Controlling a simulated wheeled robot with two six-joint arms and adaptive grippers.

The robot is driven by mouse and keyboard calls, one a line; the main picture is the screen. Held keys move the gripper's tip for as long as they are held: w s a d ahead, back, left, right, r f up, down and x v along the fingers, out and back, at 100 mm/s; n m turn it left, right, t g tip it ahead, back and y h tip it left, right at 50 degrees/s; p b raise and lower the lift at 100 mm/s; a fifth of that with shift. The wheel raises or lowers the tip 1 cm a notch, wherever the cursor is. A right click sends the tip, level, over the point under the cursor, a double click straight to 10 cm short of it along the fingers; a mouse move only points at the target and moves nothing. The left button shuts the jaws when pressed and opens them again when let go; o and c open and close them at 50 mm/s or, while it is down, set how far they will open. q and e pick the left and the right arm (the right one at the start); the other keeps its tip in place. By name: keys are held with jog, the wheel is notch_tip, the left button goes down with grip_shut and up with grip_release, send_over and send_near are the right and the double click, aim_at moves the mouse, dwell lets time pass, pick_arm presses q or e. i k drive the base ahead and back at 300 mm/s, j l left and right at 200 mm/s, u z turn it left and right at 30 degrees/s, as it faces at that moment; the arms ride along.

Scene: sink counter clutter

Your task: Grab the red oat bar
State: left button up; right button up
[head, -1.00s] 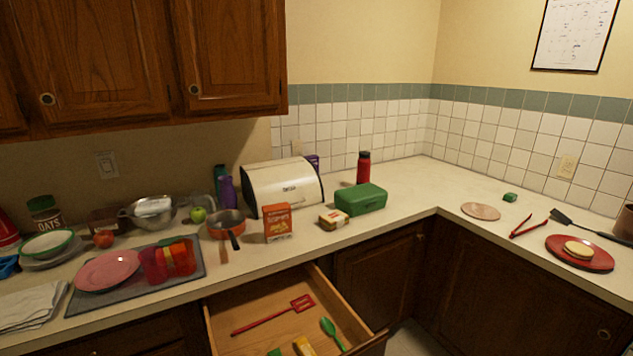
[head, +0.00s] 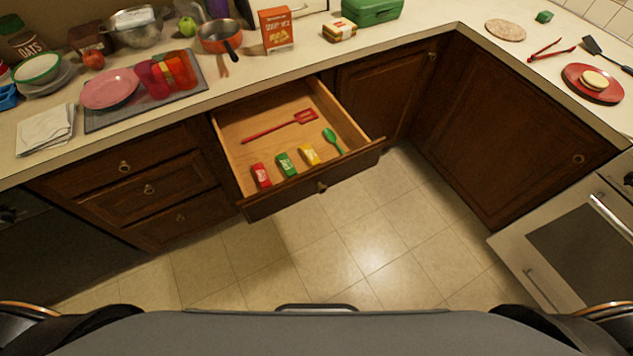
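The red oat bar (head: 261,175) lies in the open drawer (head: 228,127), near its front left corner. It is a small red packet with a pale label. A green bar (head: 286,164) and a yellow bar (head: 310,155) lie in a row to its right. Neither of my grippers shows in the head view, so their state is hidden.
A red spatula (head: 282,126) and a green spoon (head: 333,140) also lie in the drawer. The counter above holds a pink plate (head: 110,89), a pan (head: 218,37) and an orange box (head: 275,30). The tiled floor (head: 330,240) before the drawer is clear.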

aim_at(262, 176)
jog(key=i+j+z, duration=0.1)
jog(key=j+z, duration=0.2)
jog(key=j, duration=0.6)
jog(key=j+z, duration=0.3)
jog(key=j, duration=0.55)
